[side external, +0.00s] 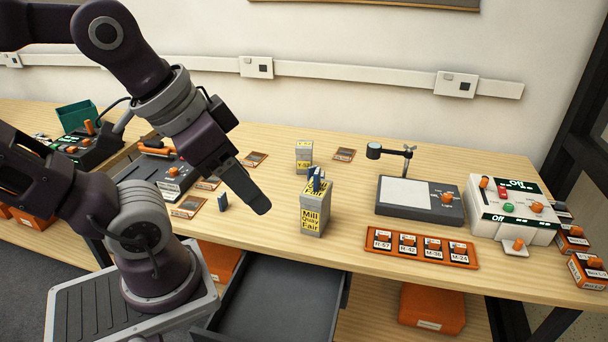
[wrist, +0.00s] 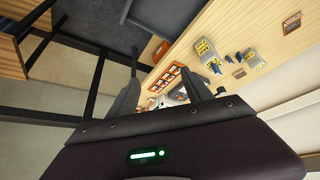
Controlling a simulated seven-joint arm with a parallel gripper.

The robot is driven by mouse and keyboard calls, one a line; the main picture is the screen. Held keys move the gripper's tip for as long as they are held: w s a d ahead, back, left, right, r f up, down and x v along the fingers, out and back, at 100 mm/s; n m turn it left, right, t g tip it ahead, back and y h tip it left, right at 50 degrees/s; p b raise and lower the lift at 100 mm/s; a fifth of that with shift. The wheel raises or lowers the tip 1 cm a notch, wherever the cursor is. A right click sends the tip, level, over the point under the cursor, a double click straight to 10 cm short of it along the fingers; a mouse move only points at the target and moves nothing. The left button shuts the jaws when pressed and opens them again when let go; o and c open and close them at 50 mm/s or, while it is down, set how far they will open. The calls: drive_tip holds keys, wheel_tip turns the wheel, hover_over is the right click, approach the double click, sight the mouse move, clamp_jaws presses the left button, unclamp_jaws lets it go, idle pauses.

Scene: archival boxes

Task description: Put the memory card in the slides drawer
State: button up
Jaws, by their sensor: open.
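I cannot tell which blue piece is the card. A dark grey drawer (side external: 283,300) is pulled out below the table's front edge and looks empty; its label is not visible. My gripper is open and empty above the table, its fingers (wrist: 164,80) apart in the wrist view.
A second labelled box (side external: 304,157) stands behind. An orange tray of labelled pieces (side external: 421,247), a lamp stand (side external: 390,152), a grey flat device (side external: 419,198) and a white control unit (side external: 512,208) fill the right. Flat slides (side external: 188,206) lie at left.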

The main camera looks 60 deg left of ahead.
drive_tip(key=w+a+r+n+g+h, duration=0.1)
drive_tip(key=w+n, duration=0.1)
drive_tip(key=w, duration=0.3)
drive_tip(key=w+a+r+n, duration=0.2)
drive_tip(key=w+n, duration=0.1)
drive_tip(key=w, duration=0.2)
drive_tip(key=n+g+y, duration=0.4)
drive_tip(key=n, duration=0.9)
hover_over(314, 168)
drive_tip(key=s+d, duration=0.2)
drive_tip(key=d, duration=0.5)
wheel_tip(314, 168, down, 22)
drive_tip(key=shift+g+y, duration=0.3)
drive_tip(key=shift+y, duration=0.4)
drive_tip(key=x, duration=0.5)
drive_tip(key=w+a+x, duration=0.1)
drive_tip(key=x, duration=0.4)
drive_tip(key=a+x, duration=0.1)
drive_tip(key=x, duration=0.4)
drive_tip(key=shift+w+r, duration=0.4)
drive_tip(key=shift+r, duration=0.05)
clamp_jaws()
